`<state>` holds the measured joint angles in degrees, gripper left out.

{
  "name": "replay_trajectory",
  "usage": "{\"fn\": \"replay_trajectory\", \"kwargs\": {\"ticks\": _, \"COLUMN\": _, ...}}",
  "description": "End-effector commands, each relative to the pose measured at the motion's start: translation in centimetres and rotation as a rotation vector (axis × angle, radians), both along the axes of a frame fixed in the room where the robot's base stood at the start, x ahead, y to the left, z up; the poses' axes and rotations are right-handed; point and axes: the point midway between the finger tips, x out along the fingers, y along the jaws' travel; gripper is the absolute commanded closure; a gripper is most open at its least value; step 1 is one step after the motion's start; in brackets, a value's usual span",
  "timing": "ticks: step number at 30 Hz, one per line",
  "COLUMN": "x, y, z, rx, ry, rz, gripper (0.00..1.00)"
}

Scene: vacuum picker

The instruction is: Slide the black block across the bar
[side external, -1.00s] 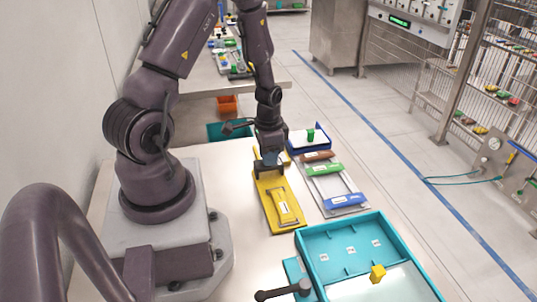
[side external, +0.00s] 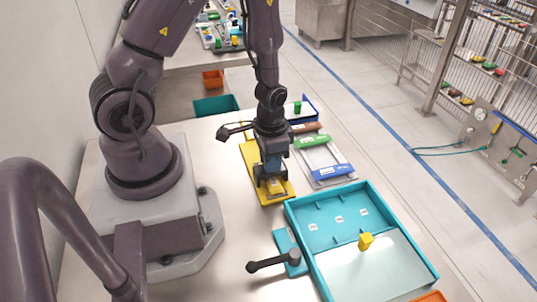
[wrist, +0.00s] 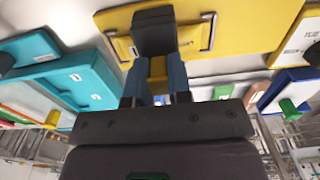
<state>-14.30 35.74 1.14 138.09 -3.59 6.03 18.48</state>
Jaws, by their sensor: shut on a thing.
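The yellow board (side external: 252,158) lies on the pale table, with a thin metal bar mounted on it. The bar (wrist: 207,43) shows in the wrist view on both sides of the black block (wrist: 153,30). My gripper (side external: 270,180) reaches down over the near half of the board. In the wrist view its two blue-grey fingers (wrist: 155,82) are shut on the black block, which sits around the middle of the visible bar. The fingers and block hide the bar's middle. In the side view the block is hard to tell from the dark gripper.
A teal tray (side external: 291,222) with a yellow block (side external: 366,241) stands nearer the camera. A teal base with a black lever (side external: 268,264) is beside it. A grey rack with a green block (side external: 311,141) and a blue block (side external: 332,171) lies close on the right.

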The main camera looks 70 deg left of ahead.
Motion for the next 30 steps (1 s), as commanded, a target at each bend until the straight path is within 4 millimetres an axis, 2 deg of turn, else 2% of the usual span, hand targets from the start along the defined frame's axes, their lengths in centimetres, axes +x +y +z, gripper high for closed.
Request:
{"fn": "replay_trajectory", "kwargs": {"ticks": 3, "x": 0.1, "y": -0.6, "z": 0.1, "rx": -0.009, "ry": -0.002, "rz": -0.009, "gripper": 1.00}}
{"fn": "replay_trajectory", "kwargs": {"ticks": 4, "x": 0.1, "y": -0.6, "z": 0.1, "rx": -0.009, "ry": -0.001, "rz": -0.009, "gripper": 0.79}}
{"fn": "replay_trajectory", "kwargs": {"ticks": 7, "x": 0.1, "y": -0.6, "z": 0.1, "rx": -0.008, "ry": -0.001, "rz": -0.009, "gripper": 0.56}}
{"fn": "replay_trajectory", "kwargs": {"ticks": 16, "x": 0.1, "y": -0.4, "z": 0.1, "rx": -0.006, "ry": 0.000, "rz": -0.007, "gripper": 0.55}}
{"fn": "replay_trajectory", "kwargs": {"ticks": 20, "x": 0.1, "y": -0.4, "z": 0.9, "rx": -0.005, "ry": -0.003, "rz": -0.007, "gripper": 0.55}}
{"fn": "replay_trajectory", "kwargs": {"ticks": 23, "x": 0.2, "y": -0.3, "z": 2.2, "rx": -0.004, "ry": -0.006, "rz": -0.007, "gripper": 0.55}}
{"fn": "replay_trajectory", "kwargs": {"ticks": 30, "x": 0.2, "y": -0.4, "z": 6.7, "rx": -0.004, "ry": -0.008, "rz": -0.008, "gripper": 0.55}}
